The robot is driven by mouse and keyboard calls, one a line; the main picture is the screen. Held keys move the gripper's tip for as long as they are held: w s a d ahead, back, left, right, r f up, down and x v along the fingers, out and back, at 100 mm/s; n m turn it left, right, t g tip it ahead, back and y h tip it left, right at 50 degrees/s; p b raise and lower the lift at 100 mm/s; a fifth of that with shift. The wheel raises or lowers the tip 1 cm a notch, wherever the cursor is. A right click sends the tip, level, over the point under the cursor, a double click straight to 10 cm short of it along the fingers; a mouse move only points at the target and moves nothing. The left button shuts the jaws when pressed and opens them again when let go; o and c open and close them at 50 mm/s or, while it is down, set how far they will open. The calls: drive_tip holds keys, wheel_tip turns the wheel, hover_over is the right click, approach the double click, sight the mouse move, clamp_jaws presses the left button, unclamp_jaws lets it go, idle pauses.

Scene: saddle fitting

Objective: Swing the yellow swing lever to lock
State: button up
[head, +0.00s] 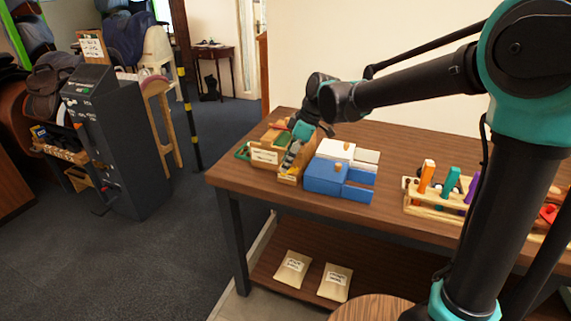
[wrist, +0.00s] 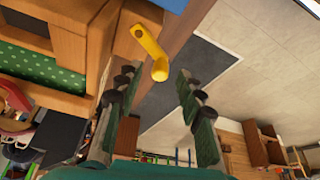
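The yellow swing lever (wrist: 149,45) is in the wrist view, mounted on a wooden block (wrist: 126,30). It slants from its pivot at upper left to a rounded knob at lower right. My gripper (wrist: 157,74) is open, with its dark fingers apart and nothing held. The knob shows in the gap between the fingertips; I cannot tell how deep it lies between them. In the head view my gripper (head: 294,157) is at the wooden box (head: 264,155) on the left end of the table and hides the lever there.
A blue and white box (head: 326,177) stands just right of my gripper on the table (head: 393,143). Farther right is a wooden rack (head: 424,203) with coloured handles. A dark cabinet (head: 117,140) stands on the floor at left. Two pouches (head: 335,282) lie on the lower shelf.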

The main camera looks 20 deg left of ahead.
drive_tip(key=shift+x, duration=0.75)
drive_tip(key=shift+c, duration=0.5)
clamp_jaws()
